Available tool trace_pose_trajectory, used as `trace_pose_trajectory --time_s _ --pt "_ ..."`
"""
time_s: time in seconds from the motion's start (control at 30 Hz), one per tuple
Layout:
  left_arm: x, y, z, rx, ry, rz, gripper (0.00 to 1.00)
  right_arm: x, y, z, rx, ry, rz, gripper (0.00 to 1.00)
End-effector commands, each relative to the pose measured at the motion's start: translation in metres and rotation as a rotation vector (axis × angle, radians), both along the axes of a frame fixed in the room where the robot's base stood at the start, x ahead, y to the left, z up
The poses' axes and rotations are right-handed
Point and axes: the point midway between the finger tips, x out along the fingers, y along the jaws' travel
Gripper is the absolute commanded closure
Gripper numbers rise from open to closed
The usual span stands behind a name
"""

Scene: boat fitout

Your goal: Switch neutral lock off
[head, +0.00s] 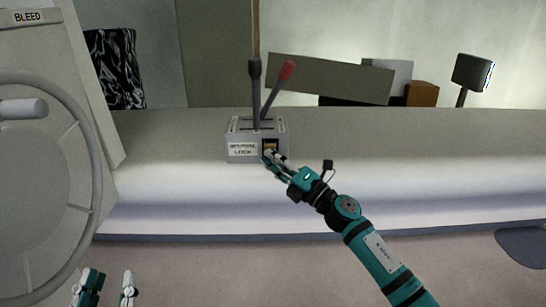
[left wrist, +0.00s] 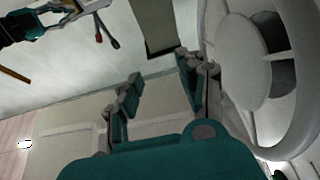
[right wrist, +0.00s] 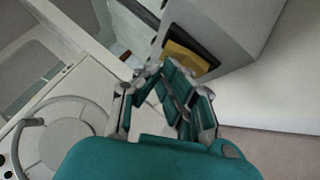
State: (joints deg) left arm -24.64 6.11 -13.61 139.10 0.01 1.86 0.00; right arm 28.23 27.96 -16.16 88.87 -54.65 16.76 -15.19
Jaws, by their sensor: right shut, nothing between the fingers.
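The neutral lock box (head: 242,151) is a grey control box on the white ledge, with a "NEUTRAL LOCK" label. Its switch (head: 270,144) is a dark frame with a yellow rocker; the yellow rocker also shows in the right wrist view (right wrist: 190,58). Two levers rise from the box, one black (head: 255,80) and one with a red knob (head: 287,70). My right gripper (head: 268,155) is shut and empty, its fingertips at the switch's lower edge; whether they touch cannot be told. My left gripper (head: 106,285) is open and empty, low at the left, far from the box.
A large wheel (head: 85,110) and a "BLEED" panel (head: 28,17) stand at the left. The ledge (head: 400,150) is clear to the right of the box. A grey board (head: 330,78) and a brown box (head: 422,94) lie behind it.

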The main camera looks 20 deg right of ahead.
Motion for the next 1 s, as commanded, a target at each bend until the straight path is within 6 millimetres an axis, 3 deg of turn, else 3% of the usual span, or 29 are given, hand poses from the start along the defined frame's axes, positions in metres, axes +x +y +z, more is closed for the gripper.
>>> trace_pose_trajectory --time_s 0.27,0.53,1.0 --pt "0.014 0.005 -0.057 0.095 0.347 0.021 0.6 0.002 -0.001 0.006 0.009 0.032 0.0 1.0" --pt "0.005 0.017 -0.115 0.175 0.666 0.04 0.6 0.004 -0.001 0.006 0.018 0.062 0.0 1.0" --pt "0.004 0.017 -0.118 0.178 0.676 0.04 0.6 0.002 -0.002 0.003 0.017 0.061 0.002 1.0"
